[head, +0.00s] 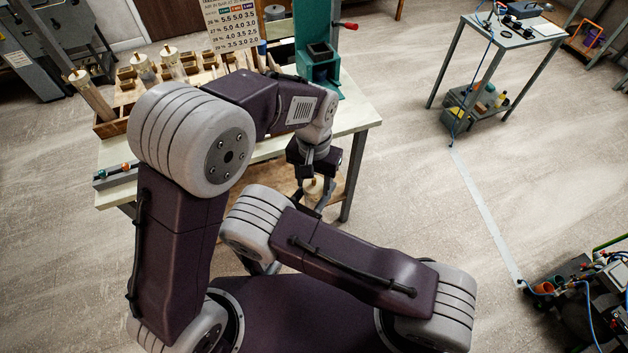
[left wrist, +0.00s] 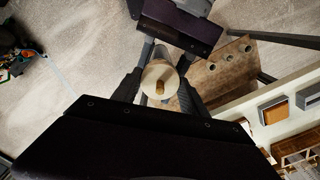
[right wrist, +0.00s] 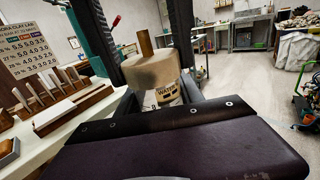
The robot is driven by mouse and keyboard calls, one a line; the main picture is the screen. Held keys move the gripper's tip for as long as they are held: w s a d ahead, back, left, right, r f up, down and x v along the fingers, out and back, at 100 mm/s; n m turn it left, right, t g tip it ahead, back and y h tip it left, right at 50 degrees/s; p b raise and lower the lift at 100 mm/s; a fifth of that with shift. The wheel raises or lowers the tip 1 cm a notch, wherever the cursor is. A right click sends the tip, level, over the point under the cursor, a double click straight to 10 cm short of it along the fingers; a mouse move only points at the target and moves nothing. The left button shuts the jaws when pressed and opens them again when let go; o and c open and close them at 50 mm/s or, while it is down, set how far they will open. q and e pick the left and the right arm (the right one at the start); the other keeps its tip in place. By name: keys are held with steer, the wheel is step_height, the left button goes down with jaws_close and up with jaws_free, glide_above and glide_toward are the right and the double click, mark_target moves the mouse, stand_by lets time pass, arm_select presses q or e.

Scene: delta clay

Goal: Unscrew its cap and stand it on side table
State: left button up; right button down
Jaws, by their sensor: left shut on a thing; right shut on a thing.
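The cap also shows from above in the left wrist view (left wrist: 160,76) and, small, in the head view (head: 314,186). My left gripper (left wrist: 160,90) is shut with its fingers on either side of the cap. My right gripper (right wrist: 165,100) is shut on the jar below the cap, its fingers partly hidden. Whether the cap is loose cannot be told. A small grey table (head: 478,24) stands at the far right, carrying several items.
The pale workbench (head: 362,112) is close by, with a teal press (head: 318,68), wooden racks and a chart board (head: 231,24). A cluttered cart (head: 575,310) stands at the lower right. The floor between bench and grey table is open, with a pale strip.

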arm_select(q)
steer(key=n, duration=0.6)
steer(key=shift+n, duration=0.4)
steer(key=n, duration=0.9)
steer(key=shift+r+n, duration=0.1)
steer(key=shift+n, duration=0.2)
steer(key=n, duration=0.6)
steer(key=shift+r, duration=0.15)
steer(key=shift+r, duration=0.95)
